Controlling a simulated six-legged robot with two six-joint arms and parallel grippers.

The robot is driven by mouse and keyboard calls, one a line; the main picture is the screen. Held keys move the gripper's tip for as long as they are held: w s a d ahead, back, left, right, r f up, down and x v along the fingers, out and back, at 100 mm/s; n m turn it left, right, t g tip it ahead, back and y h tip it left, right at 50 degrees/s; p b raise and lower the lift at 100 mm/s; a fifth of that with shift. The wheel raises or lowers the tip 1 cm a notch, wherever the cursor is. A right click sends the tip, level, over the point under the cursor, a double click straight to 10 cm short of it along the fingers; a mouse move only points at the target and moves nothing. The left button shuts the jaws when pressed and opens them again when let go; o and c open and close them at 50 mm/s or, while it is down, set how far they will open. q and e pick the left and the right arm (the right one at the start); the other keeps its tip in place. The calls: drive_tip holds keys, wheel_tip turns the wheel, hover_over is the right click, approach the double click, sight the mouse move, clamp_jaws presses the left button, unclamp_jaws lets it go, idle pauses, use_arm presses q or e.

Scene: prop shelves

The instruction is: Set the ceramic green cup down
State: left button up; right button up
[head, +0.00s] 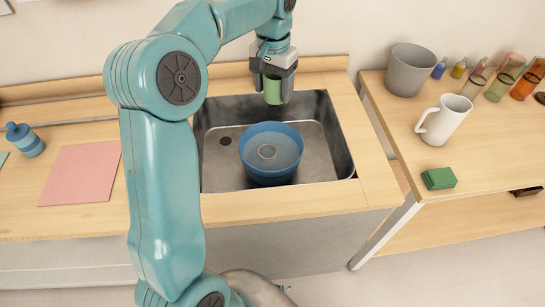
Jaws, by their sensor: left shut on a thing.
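The green cup (272,91) is held between the fingers of my left gripper (273,84), which is shut on it. The gripper points down, and the cup appears above the back part of the metal sink (331,140). Part of the cup is hidden by the fingers. A blue bowl (271,155) stands in the sink, in front of the cup in the picture. My right gripper is not in view.
Counter right of the sink is clear.

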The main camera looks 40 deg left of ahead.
use_arm(q)
wheel_tip(320, 180, down, 19)
drive_tip(key=shift+f+b, duration=0.15)
drive_tip(key=shift+b, duration=0.3)
drive_tip(key=shift+d, duration=0.1)
drive_tip(key=shift+f+b, duration=0.55)
drive_tip(key=shift+f, duration=0.05)
drive_tip(key=o, duration=1.1)
drive_tip(key=shift+o, duration=0.2)
